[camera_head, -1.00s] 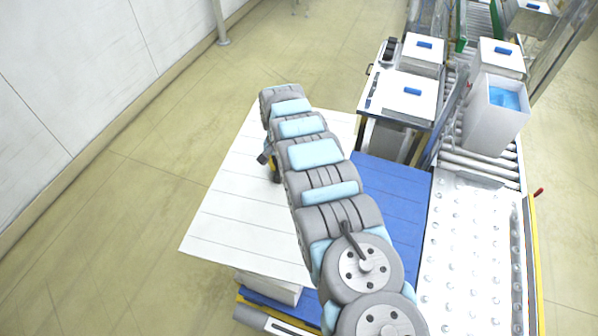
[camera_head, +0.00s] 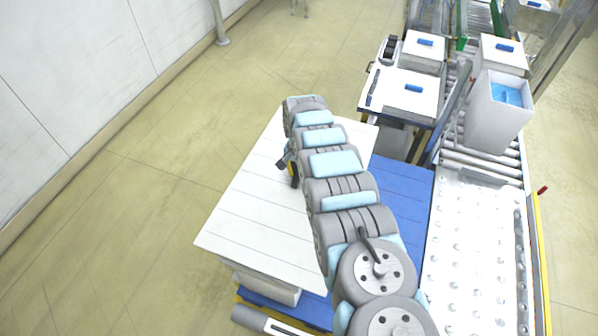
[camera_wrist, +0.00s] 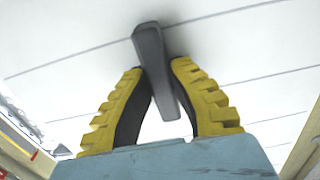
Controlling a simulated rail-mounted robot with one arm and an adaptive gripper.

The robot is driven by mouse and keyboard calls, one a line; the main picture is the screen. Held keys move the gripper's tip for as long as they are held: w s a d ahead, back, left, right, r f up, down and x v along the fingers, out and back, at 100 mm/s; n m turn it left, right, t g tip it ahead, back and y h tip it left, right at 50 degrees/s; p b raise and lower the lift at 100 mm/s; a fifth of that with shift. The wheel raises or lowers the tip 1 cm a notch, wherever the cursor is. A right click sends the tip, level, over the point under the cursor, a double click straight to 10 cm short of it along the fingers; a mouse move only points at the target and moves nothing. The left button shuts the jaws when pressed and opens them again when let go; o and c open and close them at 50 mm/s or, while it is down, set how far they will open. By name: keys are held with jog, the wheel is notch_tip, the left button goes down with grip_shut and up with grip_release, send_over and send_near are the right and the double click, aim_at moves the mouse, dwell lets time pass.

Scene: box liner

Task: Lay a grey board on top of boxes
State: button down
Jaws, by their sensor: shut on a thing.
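A large light-grey board (camera_head: 250,220) with thin parallel lines lies level at the centre of the head view, partly covered by my arm. White boxes (camera_head: 268,286) show under its near edge; I cannot tell whether the board touches them. My gripper (camera_wrist: 160,75) is shut on a dark grey handle (camera_wrist: 152,50) on the board's face, between its yellow-and-black fingers. The board fills most of the wrist view (camera_wrist: 70,35). In the head view my gripper is mostly behind the arm, with a little yellow showing.
A blue slatted surface (camera_head: 408,195) lies right of the board, beside a metal ball-transfer table (camera_head: 475,250). A tall open white box (camera_head: 494,118) with blue inside stands on the rollers behind. White lidded boxes (camera_head: 410,92) stand on a bench. Floor is clear at left.

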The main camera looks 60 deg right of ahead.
jog(key=shift+f, duration=0.45)
jog(key=c, duration=1)
grip_release()
jog(key=shift+c, duration=0.2)
jog(key=shift+r+p, duration=2.7)
jog(key=shift+r, duration=1.3)
